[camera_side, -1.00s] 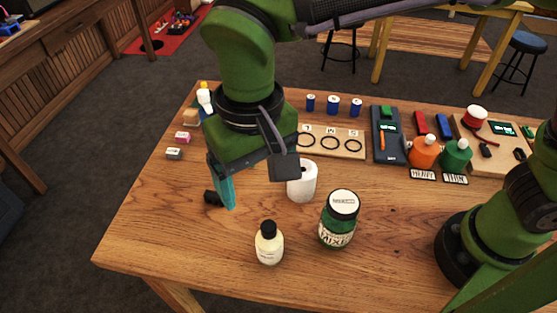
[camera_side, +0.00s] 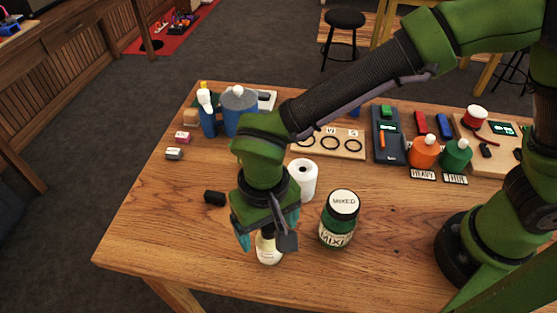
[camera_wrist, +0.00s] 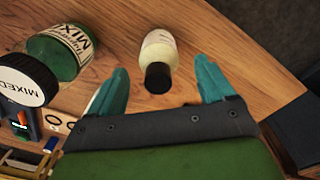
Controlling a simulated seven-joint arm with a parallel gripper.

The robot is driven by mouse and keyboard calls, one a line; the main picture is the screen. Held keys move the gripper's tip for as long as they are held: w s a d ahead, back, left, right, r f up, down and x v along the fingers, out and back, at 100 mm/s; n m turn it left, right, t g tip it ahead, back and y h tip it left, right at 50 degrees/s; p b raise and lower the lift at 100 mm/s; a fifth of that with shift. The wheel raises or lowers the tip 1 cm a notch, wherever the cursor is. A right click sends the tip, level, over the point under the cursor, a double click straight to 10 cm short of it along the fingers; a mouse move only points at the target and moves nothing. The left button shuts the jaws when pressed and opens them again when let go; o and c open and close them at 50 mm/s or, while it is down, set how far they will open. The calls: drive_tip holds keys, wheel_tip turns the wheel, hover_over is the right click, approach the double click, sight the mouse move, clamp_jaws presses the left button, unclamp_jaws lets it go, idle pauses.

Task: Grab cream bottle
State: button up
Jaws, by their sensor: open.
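The cream bottle (camera_side: 268,250) stands upright near the front edge of the table. Its top is hidden behind my gripper in the side view. In the wrist view the cream bottle (camera_wrist: 160,46) shows its pale body and black cap, lying between the lines of my two teal fingers. My gripper (camera_side: 265,240) is open and empty, pointing down just above and around the bottle's top in the side view. In the wrist view my gripper (camera_wrist: 160,90) has its fingers apart on either side of the black cap, and I see no contact.
A green jar labelled MIXED (camera_side: 338,222) stands close to the right of the bottle. A white roll (camera_side: 303,180) stands behind, and a small black cylinder (camera_side: 214,198) lies to the left. Orange (camera_side: 424,152) and green (camera_side: 456,155) bottles stand farther back. The front left table is clear.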

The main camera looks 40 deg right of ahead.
drive_tip(key=shift+s+d+f, duration=0.1)
drive_tip(key=shift+f, duration=1.4)
drive_tip(key=shift+c, duration=0.5)
drive_tip(key=c, duration=1.1)
